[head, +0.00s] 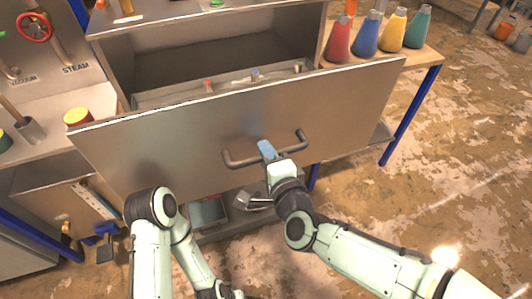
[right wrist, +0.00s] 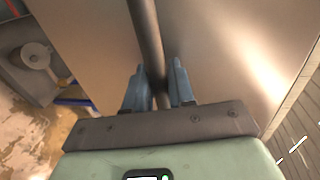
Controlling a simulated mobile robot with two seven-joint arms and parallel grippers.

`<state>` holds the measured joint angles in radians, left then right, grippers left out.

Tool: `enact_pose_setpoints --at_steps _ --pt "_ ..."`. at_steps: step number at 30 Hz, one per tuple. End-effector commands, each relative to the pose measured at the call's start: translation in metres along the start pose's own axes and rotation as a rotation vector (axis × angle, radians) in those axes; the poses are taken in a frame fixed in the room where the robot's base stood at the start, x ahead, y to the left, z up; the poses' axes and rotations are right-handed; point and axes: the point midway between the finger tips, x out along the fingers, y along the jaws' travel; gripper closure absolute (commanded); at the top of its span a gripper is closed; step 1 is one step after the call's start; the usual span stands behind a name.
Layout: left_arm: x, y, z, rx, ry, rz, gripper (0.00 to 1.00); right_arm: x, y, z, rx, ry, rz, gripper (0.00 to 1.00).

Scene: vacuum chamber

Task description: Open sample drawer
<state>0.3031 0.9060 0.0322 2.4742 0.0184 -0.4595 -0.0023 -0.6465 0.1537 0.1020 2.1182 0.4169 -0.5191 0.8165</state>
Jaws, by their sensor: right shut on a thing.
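The sample drawer (head: 180,146) is pulled out, and its wide metal front faces me. Its inside shows behind the front, with several small coloured items along it. A dark bar handle (head: 240,160) runs across the front. My right gripper (head: 267,151) is at the handle's middle, with its blue fingers around the bar. In the right wrist view the handle (right wrist: 147,40) passes between the two fingers of the gripper (right wrist: 158,88).
Red, blue, yellow and teal flasks (head: 365,38) stand on the bench to the right. A red-and-yellow container (head: 77,117) stands left of the drawer. A shelf with a bin (head: 207,213) lies below the drawer.

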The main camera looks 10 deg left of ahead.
Motion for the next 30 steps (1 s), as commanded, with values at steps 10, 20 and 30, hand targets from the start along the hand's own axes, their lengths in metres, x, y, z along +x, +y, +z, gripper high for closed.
enact_pose_setpoints --at_steps 10,20,30 --pt "0.0014 -0.0008 -0.0032 -0.001 0.009 0.0 0.57 -0.0017 0.0007 0.0003 0.0 -0.001 0.001 1.0" --pt "0.0014 -0.0007 -0.003 -0.001 0.008 0.0 0.57 -0.0015 0.0004 0.0002 0.0 -0.001 0.001 0.58" --pt "0.0012 -0.0006 -0.0025 -0.001 0.007 0.0 0.57 -0.005 -0.0005 -0.0001 0.0 0.0 -0.001 0.58"
